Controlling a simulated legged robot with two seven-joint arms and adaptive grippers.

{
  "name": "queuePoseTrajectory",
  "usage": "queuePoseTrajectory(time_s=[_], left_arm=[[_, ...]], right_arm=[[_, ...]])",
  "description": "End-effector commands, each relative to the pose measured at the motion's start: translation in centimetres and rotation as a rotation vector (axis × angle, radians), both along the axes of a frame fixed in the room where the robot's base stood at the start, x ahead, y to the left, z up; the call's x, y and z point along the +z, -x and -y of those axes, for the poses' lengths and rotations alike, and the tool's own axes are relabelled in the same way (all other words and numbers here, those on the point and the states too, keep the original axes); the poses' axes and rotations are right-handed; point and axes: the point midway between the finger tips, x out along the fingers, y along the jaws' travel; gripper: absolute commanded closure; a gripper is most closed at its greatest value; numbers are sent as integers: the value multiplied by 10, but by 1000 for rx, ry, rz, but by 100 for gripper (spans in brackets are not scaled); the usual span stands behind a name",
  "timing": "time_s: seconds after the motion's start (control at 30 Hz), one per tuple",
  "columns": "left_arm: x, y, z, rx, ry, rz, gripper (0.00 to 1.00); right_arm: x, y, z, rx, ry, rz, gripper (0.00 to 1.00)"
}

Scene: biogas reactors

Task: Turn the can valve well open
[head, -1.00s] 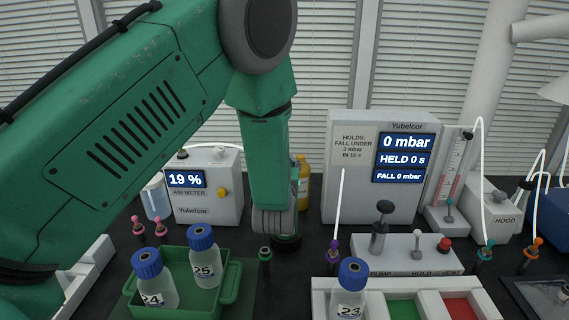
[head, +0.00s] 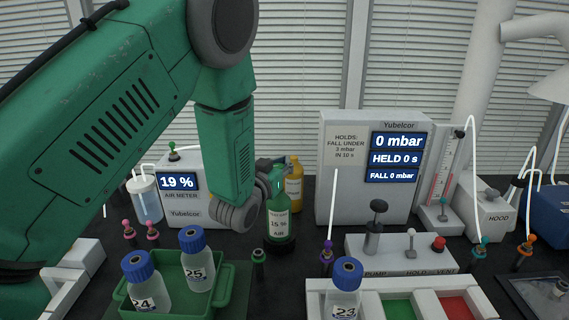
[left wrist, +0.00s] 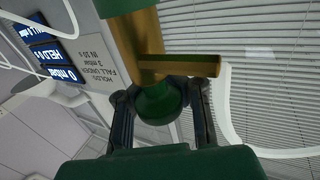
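The can is a green bottle (head: 278,222) with a white label reading a percentage and AIR. It stands upright on the dark bench, in the middle of the head view. My left gripper (head: 272,168) is at its top, hiding most of the valve there. In the left wrist view, a green round knob (left wrist: 160,104) on a brass valve body (left wrist: 150,55) lies between the two dark fingers of my left gripper (left wrist: 160,100). The fingers stand apart, one on each side of the knob, with narrow gaps. A firm grip does not show. My right gripper is not in view.
The air meter (head: 180,205) reads 19 % to the left of the can. A yellow bottle (head: 294,188) stands close behind it. A green tray (head: 228,300) with bottles 24 and 25 is in front. The pressure box (head: 345,190) reads 0 mbar at right.

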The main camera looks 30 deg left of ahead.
Motion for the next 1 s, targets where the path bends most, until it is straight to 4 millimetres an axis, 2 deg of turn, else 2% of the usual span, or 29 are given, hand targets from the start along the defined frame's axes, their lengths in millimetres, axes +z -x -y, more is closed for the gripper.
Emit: queuePoseTrajectory(time_s=[0.13,0.23,0.27,0.53,0.67,0.77,1.0], left_arm=[[-4,2,0,2,0,-11,100],[-3,2,0,2,0,-9,65],[-3,2,-1,2,0,-8,62],[-2,-1,-1,2,0,-5,62],[-2,5,0,2,1,-6,62],[-2,19,2,2,1,-6,62],[-3,70,7,2,2,-8,62]], right_arm=[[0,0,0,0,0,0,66],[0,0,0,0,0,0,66],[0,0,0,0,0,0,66],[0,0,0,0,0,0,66],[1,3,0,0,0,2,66],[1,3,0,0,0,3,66],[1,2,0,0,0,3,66]])
